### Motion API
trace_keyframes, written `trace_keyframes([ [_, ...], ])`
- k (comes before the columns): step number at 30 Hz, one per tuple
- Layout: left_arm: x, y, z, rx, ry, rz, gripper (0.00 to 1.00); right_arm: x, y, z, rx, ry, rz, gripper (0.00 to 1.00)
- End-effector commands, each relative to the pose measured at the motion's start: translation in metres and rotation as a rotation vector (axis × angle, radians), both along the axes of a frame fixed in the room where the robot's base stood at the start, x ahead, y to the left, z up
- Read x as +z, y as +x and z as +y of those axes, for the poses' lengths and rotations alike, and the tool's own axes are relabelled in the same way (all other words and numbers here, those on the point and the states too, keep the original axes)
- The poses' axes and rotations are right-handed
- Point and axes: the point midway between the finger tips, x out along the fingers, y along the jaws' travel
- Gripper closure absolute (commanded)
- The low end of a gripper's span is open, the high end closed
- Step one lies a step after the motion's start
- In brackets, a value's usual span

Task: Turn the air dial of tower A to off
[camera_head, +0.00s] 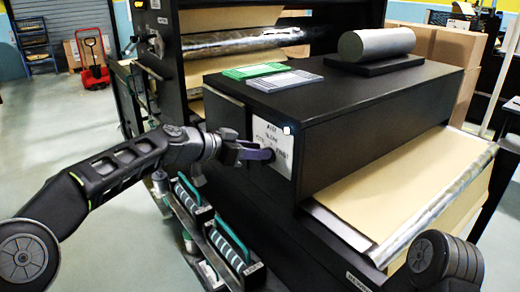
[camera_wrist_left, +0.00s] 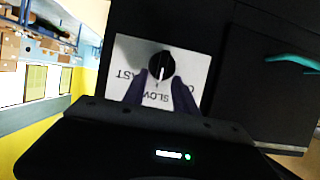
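The air dial is a round black knob (camera_wrist_left: 161,66) with a white pointer line, on a white label plate (camera_wrist_left: 120,62). In the left wrist view the plate's lettering is upside down, with SLOW, FAST and a partly hidden word. The pointer line points down in that view, toward the SLOW side. In the head view the plate (camera_head: 284,137) is on the end of a long black box. My left gripper (camera_head: 266,154) is in front of it, hiding the dial there. In the wrist view its open fingers (camera_wrist_left: 160,80) flank the knob's lower part; contact cannot be told. My right gripper is out of view.
A green pad (camera_head: 253,71), a grey pad (camera_head: 284,81) and a grey cylinder (camera_head: 376,44) lie on the black box. Teal-handled units (camera_head: 232,250) stand below the plate. A kraft sheet (camera_head: 400,185) slopes at the right. A red pallet jack (camera_head: 93,60) stands behind.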

Motion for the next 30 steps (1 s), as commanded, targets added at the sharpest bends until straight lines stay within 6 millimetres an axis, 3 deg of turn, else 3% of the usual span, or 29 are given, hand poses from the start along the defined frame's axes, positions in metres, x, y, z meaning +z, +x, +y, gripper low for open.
trace_keyframes([
  [2,0.0,-0.0001,0.0001,0.0,0.0,0.0,0.66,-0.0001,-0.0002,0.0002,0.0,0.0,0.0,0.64],
  [14,0.0004,0.0,0.0001,0.0,0.0,0.0,0.99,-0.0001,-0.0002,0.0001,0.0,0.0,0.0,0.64],
  [30,0.0005,0.0002,0.0003,0.001,-0.002,0.003,1.0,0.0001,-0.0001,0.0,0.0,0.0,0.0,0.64],
])
